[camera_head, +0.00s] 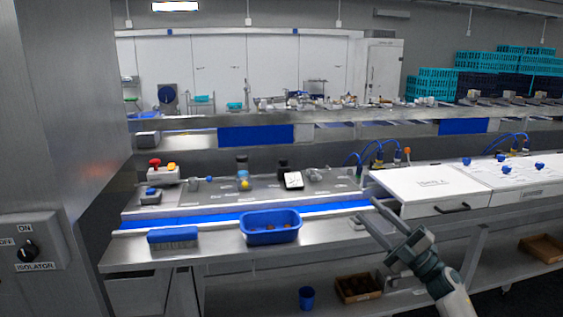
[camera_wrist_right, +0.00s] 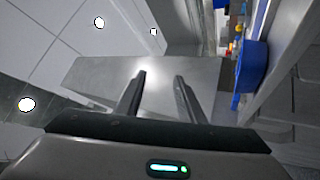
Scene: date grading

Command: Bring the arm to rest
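My right gripper (camera_head: 372,217) is raised at the right of the head view, in front of the steel bench's front edge. Its two fingers are apart with nothing between them. The right wrist view also shows the open, empty fingers (camera_wrist_right: 160,78). A blue tub (camera_head: 270,236) with a few brown dates inside stands on the bench, left of the gripper and apart from it. The blue tub also shows at the right of the wrist view (camera_wrist_right: 250,66). My left gripper is not in view.
A blue brush-like block (camera_head: 173,237) lies left of the tub. A blue conveyor belt (camera_head: 205,220) runs behind them. A white box with a handle (camera_head: 428,188) stands right. A blue cup (camera_head: 306,298) and a brown crate (camera_head: 358,288) are on the lower shelf. A steel cabinet fills the left.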

